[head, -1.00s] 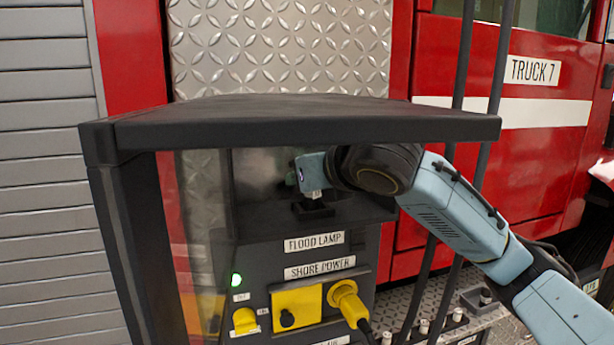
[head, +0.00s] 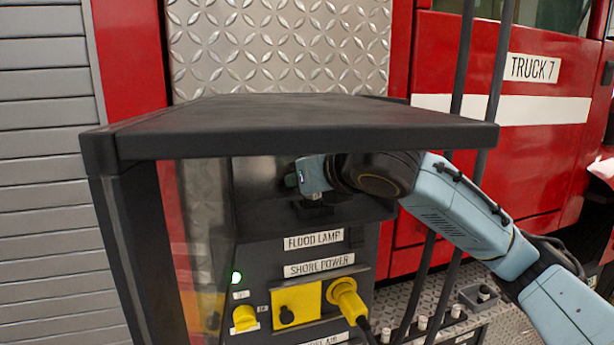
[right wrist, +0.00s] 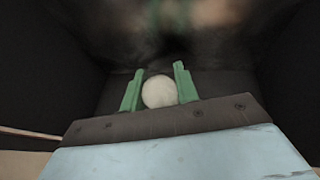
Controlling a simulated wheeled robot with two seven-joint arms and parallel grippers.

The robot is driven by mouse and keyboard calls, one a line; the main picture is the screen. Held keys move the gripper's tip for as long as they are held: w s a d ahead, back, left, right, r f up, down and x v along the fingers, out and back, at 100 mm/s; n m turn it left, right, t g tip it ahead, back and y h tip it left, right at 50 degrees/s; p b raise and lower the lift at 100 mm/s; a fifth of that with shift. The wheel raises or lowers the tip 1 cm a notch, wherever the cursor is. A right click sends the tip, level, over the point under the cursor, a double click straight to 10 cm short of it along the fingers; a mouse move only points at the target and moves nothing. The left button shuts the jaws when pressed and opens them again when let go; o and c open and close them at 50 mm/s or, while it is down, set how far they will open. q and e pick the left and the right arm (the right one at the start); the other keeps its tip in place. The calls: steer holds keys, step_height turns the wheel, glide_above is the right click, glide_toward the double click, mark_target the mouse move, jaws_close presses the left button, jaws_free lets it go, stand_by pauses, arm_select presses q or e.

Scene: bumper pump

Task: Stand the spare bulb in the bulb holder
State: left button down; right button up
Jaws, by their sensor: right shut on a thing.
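My right gripper (head: 292,180) reaches in from the right under the black hood, just above a small dark block over the FLOOD LAMP label. In the right wrist view its two green fingers (right wrist: 157,84) are shut on a round whitish bulb (right wrist: 159,92). My left gripper is not in view.
The black hood roof (head: 300,128) lies close above my right arm, with a clear side panel (head: 207,240) at left. Dark vertical poles (head: 468,90) stand at right.

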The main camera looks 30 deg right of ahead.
steer(key=o, duration=1)
steer(key=shift+o, duration=0.6)
steer(key=o, duration=0.3)
steer(key=v, duration=1)
steer(key=shift+b, duration=0.4)
stand_by(0.4)
